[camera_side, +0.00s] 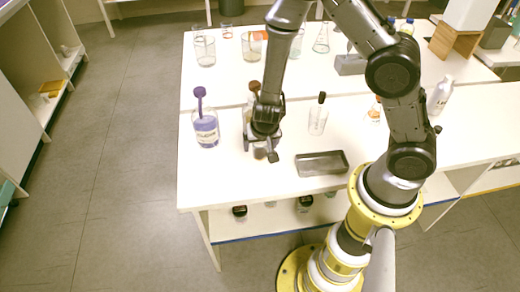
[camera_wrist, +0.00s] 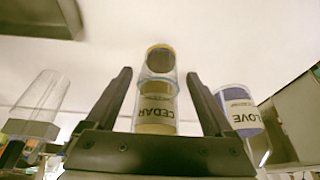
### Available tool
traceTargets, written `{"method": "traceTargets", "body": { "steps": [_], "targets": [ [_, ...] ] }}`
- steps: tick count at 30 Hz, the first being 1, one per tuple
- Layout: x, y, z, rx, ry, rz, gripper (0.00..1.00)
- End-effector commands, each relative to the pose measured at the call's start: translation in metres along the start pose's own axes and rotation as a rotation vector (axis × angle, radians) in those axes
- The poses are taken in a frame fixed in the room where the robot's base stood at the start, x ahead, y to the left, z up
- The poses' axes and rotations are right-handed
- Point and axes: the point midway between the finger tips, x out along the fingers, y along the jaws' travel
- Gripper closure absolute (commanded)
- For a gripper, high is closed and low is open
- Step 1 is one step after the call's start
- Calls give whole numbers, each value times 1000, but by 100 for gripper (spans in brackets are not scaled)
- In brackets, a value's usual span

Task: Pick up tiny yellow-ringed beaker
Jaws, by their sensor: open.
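The tiny beaker (camera_wrist: 160,58) is clear, with a yellow ring at its rim and a dark round inside. In the wrist view it stands between the fingers, near their tips, with a gap on each side. My gripper (camera_wrist: 160,76) is open and empty around it. In the side view my gripper (camera_side: 260,154) points down low over the front of the white table, and its fingers mostly hide the beaker. A bottle labelled CEDAR (camera_wrist: 156,107) with pale yellow liquid stands right beside the beaker in the wrist view.
A clear bottle with a dark dropper (camera_side: 318,118) stands behind right. A dark tray (camera_side: 300,170) lies to the right. The table's front left corner is clear.

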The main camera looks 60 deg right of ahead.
Motion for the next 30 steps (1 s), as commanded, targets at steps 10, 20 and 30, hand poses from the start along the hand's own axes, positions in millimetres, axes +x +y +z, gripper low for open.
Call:
{"method": "traceTargets", "body": {
  "steps": [10,20,30],
  "targets": [
    [26,0,0,0,0,-1,13],
    [26,0,0,0,0,-1,38],
    [26,0,0,0,0,-1,99]
  ]
}}
